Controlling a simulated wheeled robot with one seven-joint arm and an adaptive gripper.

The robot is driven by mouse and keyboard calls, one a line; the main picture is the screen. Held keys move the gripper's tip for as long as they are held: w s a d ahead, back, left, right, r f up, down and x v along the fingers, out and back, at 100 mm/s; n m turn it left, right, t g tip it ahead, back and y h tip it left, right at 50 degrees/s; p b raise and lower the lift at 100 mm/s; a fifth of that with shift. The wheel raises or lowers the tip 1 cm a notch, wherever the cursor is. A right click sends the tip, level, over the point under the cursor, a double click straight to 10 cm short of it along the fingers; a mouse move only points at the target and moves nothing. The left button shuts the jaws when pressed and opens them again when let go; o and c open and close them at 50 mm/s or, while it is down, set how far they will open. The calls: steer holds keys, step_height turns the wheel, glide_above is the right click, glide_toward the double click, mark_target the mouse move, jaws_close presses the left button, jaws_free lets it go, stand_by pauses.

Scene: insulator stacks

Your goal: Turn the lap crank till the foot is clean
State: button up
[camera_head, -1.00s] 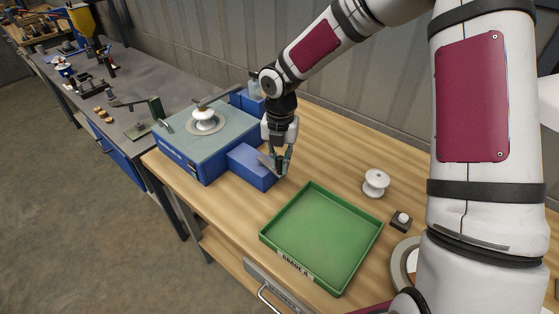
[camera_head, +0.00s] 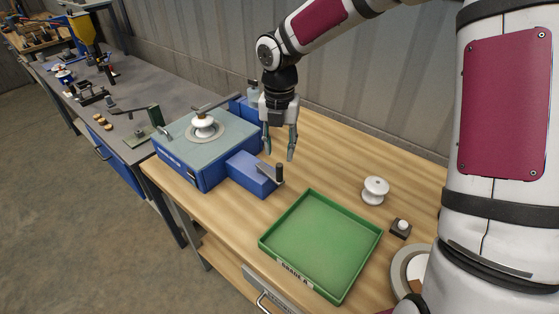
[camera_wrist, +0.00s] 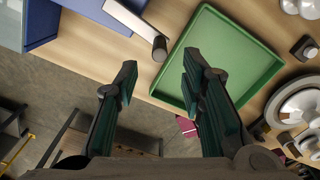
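The lap machine (camera_head: 206,150) is a blue box with a grey-green top at the left of the wooden bench. A white insulator (camera_head: 204,127) sits on its round plate, under a dark bar. A smaller blue block (camera_head: 250,174) juts from its front. The lap crank (camera_head: 272,174) is on this block, a grey arm with a dark upright knob; the crank also shows in the wrist view (camera_wrist: 137,27). My gripper (camera_head: 279,155) is open and empty, fingers down, above and behind the crank, apart from it. In the wrist view the open fingers (camera_wrist: 157,80) frame bench and tray. The insulator's foot is hidden.
A green tray (camera_head: 266,241) lies empty at the bench front. A white spool-shaped insulator (camera_head: 375,190), a small dark block with a white knob (camera_head: 400,228) and a round white-rimmed thing (camera_head: 407,268) stand to its right.

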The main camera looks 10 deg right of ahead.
steer(key=shift+r, duration=2.2)
